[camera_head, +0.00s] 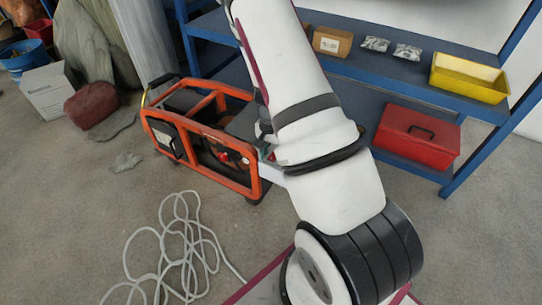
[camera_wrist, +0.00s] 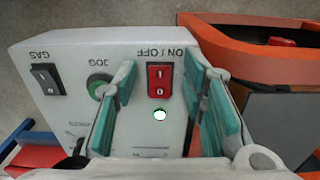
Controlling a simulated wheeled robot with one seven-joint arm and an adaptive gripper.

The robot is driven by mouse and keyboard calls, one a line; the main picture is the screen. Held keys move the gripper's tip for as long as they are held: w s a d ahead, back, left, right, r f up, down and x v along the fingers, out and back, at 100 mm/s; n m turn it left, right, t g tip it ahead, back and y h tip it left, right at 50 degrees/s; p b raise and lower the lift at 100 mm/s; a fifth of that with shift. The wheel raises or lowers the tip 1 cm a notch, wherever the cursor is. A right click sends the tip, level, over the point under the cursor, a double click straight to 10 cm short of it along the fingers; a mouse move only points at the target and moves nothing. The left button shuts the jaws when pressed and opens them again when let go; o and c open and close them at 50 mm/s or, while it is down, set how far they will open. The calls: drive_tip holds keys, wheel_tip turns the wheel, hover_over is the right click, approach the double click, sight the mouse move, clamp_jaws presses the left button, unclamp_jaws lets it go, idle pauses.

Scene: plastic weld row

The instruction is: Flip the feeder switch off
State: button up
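In the wrist view a white panel (camera_wrist: 60,55) shows upside-down labels. The red rocker switch (camera_wrist: 159,80) under the ON/OFF label sits between my fingers; which side is pressed I cannot tell. My gripper (camera_wrist: 163,75) is open, with teal pads on either side of the switch, and nothing is held. Whether a finger touches the panel I cannot tell. In the head view my arm hides most of the gripper and the switch.
A green JOG button (camera_wrist: 101,87) and a black GAS rocker (camera_wrist: 47,79) are on the same panel. An orange-framed machine (camera_head: 205,135) stands on the floor. A blue shelf (camera_head: 350,70) holds a yellow bin (camera_head: 468,78) and a red toolbox (camera_head: 418,137). A pale hose (camera_head: 185,235) lies coiled.

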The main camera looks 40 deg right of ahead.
clamp_jaws()
drive_tip(key=shift+w+d+r+y+p, duration=0.15)
drive_tip(key=shift+d+y+p, duration=0.1)
drive_tip(key=shift+y+p, duration=0.5)
drive_tip(key=shift+d+g+y+p, duration=0.1)
drive_tip(key=shift+g+y+p, duration=0.4)
drive_tip(key=shift+y+p, duration=0.15)
unclamp_jaws()
drive_tip(key=v, duration=1.2)
